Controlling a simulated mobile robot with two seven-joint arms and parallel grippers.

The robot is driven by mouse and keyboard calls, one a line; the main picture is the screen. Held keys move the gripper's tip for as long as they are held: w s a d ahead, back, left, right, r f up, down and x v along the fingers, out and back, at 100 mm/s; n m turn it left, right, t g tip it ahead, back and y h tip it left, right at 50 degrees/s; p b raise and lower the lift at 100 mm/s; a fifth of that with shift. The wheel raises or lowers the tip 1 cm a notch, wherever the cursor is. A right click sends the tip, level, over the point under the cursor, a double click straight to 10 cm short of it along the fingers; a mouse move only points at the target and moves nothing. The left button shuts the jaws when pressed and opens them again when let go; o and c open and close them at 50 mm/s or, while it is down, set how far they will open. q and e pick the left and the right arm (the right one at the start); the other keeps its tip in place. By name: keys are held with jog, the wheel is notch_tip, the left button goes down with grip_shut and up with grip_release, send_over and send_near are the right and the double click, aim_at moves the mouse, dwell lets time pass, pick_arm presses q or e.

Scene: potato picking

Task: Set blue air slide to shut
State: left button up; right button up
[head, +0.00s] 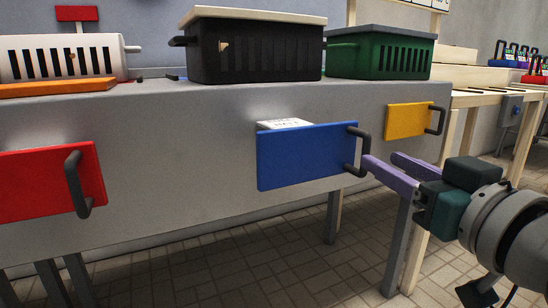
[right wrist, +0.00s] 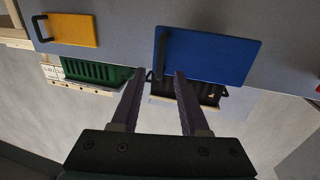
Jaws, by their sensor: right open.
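The blue air slide (head: 306,156) is a blue front plate with a dark handle (head: 363,150) at its right end. It stands out from the grey bench front, and part of a white label (head: 285,124) shows on top behind the plate. My right gripper (head: 381,160) is open, its purple fingers just right of the handle. In the right wrist view the blue plate (right wrist: 208,55) is ahead, and the handle (right wrist: 161,55) lines up with the gap between the fingertips (right wrist: 159,75). Whether a finger touches the handle I cannot tell. My left gripper is not in view.
A red slide (head: 40,182) is at the left and a yellow one (head: 408,121) at the right, each with a dark handle. White (head: 62,58), black (head: 255,50) and green (head: 380,54) slotted boxes stand on the grey bench (head: 190,110). The floor below is open between legs.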

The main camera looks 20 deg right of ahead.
aim_at(363, 172)
jog(key=w, duration=0.2)
jog(key=w+b, duration=0.1)
jog(key=w, duration=0.1)
jog(key=w+b, duration=0.1)
jog(key=w, duration=0.1)
jog(key=shift+d, duration=0.4)
grip_shut()
dwell(1.0)
